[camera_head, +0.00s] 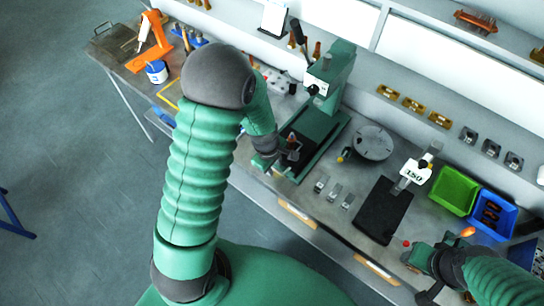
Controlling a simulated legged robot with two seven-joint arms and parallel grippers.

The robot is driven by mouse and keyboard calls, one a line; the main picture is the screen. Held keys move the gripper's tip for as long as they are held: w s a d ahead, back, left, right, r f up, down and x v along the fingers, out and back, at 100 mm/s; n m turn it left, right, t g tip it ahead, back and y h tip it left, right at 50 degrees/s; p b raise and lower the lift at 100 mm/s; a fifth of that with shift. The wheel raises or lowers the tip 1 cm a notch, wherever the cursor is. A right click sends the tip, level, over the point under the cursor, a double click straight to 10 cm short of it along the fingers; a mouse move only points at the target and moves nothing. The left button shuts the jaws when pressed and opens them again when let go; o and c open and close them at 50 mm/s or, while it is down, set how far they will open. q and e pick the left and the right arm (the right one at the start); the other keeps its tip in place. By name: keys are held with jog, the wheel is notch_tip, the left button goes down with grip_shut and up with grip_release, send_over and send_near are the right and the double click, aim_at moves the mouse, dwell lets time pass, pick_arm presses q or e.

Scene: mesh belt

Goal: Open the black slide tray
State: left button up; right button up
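A green bench machine (334,75) stands on the grey workbench, with a white box on its head. A dark tray-like part (300,138) sits low at its front, with a small reddish piece at it; it looks like the black slide tray, but I cannot tell how far out it is. My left gripper (287,157) is right at the front of this part, partly hidden by my arm. I cannot tell whether its fingers touch or are closed. My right gripper (425,275) is at the bench's front edge, lower right, with its fingers unclear.
A black mat (383,210) lies right of the machine, near a round grey plate (372,143) and small metal blocks (333,191). Green (455,190) and blue (493,213) bins stand farther right. An orange stand (152,42) is at the far left.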

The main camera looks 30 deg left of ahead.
pick_arm(q)
notch_tip(320, 180, up, 15)
jog(key=s, duration=0.2)
jog(key=shift+s+r+p, duration=0.15)
jog(key=shift+p, duration=0.3)
